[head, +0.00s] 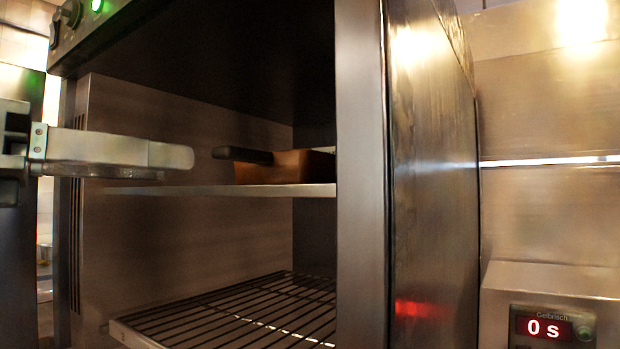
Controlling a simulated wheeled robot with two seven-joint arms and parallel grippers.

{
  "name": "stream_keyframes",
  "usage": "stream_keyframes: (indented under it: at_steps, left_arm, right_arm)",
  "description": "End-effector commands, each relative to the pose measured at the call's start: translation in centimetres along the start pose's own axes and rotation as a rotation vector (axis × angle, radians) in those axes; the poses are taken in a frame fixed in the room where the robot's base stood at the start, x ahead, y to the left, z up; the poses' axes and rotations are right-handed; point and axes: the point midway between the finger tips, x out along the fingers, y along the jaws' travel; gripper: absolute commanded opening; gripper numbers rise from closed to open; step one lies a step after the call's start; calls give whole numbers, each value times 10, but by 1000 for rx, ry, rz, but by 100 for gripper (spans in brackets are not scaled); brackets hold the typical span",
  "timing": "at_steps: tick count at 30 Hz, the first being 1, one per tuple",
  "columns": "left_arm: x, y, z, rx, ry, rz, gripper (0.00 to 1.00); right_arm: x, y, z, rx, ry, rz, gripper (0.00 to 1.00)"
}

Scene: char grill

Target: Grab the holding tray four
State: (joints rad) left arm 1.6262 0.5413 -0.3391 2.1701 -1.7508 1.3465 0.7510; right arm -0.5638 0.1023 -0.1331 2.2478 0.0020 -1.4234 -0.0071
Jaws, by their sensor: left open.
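A brown-orange tray (285,167) with a dark handle (243,155) sits on the upper shelf (240,190) of a steel cabinet. Its right end is hidden behind the cabinet's front post. The handle points left, towards my left gripper (172,166). My left gripper is open and empty at the left, at about handle height, with its fingertips a short way left of the handle in the picture. The two fingers overlap in this view, so the gap between them shows little. My right gripper is not in view.
The cabinet's front post (360,170) stands right of the tray. A wire rack (240,315) lies below the shelf, with free room between them. A control panel with a green light (97,5) is at top left. A display reading 0 s (543,327) is at lower right.

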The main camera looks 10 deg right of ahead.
Motion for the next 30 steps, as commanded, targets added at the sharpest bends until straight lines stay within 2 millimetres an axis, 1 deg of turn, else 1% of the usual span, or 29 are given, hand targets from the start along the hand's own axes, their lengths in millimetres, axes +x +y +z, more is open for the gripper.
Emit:
stream_keyframes:
  at_steps: [1, 6, 12, 20, 23, 26, 30]
  left_arm:
    - [-9, 1, 10, 28, -8, 55, 50]
    - [-29, 10, 30, 70, -27, 186, 50]
    - [-36, 12, 36, 79, -33, 227, 50]
    - [-35, 12, 36, 78, -32, 224, 50]
    - [-32, 13, 36, 77, -32, 223, 50]
    - [-23, 14, 36, 77, -31, 222, 50]
    - [-5, 18, 37, 77, -30, 220, 50]
  right_arm:
    - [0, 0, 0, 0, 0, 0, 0]
    - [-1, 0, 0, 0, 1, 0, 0]
    - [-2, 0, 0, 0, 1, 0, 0]
    - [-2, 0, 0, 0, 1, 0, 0]
    - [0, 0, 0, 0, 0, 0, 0]
    - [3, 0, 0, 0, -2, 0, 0]
    - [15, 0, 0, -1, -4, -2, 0]
